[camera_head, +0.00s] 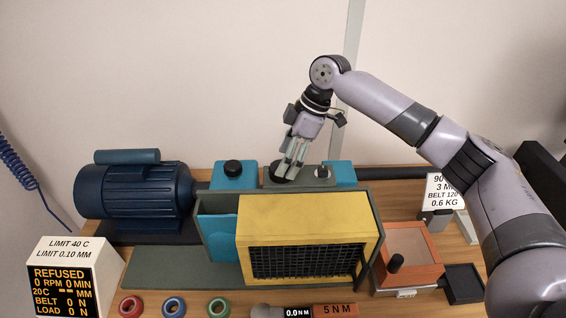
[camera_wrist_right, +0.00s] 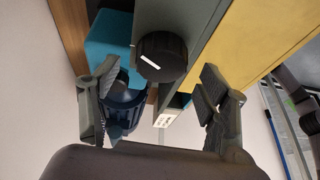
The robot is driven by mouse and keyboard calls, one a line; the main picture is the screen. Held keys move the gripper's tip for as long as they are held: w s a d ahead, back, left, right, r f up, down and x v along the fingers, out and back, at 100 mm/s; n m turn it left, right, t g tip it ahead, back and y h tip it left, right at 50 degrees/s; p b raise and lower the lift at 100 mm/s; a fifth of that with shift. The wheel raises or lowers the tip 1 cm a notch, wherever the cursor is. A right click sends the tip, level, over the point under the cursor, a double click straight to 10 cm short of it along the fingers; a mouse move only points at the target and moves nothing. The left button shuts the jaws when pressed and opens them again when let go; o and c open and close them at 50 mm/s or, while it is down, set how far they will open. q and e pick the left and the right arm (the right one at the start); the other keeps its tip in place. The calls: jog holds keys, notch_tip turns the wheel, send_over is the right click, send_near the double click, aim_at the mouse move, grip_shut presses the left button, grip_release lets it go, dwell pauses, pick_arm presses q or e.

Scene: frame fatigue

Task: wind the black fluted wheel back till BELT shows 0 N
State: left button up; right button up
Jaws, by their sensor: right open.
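The black fluted wheel (camera_wrist_right: 162,57) with a white index line sits on a grey-green block in the right wrist view. In the head view a dark part of it (camera_head: 280,174) shows behind my right gripper's fingers. My right gripper (camera_head: 290,168) is open and points down at the wheel. In the wrist view its two fingers (camera_wrist_right: 158,97) stand apart on either side, and I see no contact. The display box (camera_head: 62,280) reads REFUSED, 0 RPM, 0 MIN, 20C, BELT 0 N and LOAD 0 N. My left gripper is out of view.
A yellow guard (camera_head: 305,218) with black mesh stands in front of the wheel. A blue motor (camera_head: 135,193) is at left. An orange box (camera_head: 408,245) with a black knob is at right.

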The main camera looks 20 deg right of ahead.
jog(key=v, duration=0.9)
jog(key=shift+r, duration=0.35)
jog(key=shift+d+f, duration=0.1)
